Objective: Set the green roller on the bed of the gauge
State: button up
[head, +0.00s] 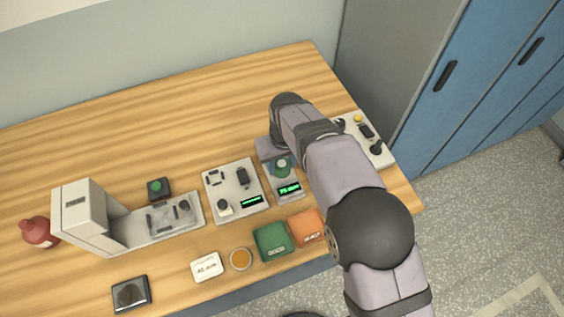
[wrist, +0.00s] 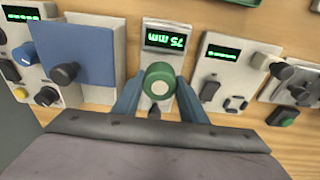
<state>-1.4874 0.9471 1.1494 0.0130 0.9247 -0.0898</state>
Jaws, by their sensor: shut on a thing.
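The green roller (wrist: 159,82) has a pale round centre and sits between the blue fingertips of my gripper (wrist: 160,98). My gripper is shut on it. In the head view the roller (head: 282,166) shows beside my arm, over the gauge (head: 297,196). The gauge's lit green display (wrist: 163,40) reads 75 mm and is just beyond the roller in the wrist view. The roller and my fingers cover most of the gauge bed. I cannot tell whether the roller touches the bed.
Grey devices with knobs stand close on both sides, one (head: 230,189) to the left and one (head: 374,146) to the right. A green bin (head: 272,241) and an orange bin (head: 306,227) are in front. The back of the table (head: 180,110) is clear.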

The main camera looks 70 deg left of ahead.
jog(key=shift+f+b, duration=0.8)
jog(key=shift+f, duration=0.6)
jog(key=o, duration=1.2)
jog(key=shift+c, duration=0.2)
jog(key=shift+d+r+b, duration=0.25)
jog(key=shift+r+b, duration=0.45)
jog(key=shift+r, duration=1.15)
jog(key=shift+d+r+b, duration=0.2)
jog(key=shift+r+b, duration=0.45)
jog(key=shift+r, duration=1.2)
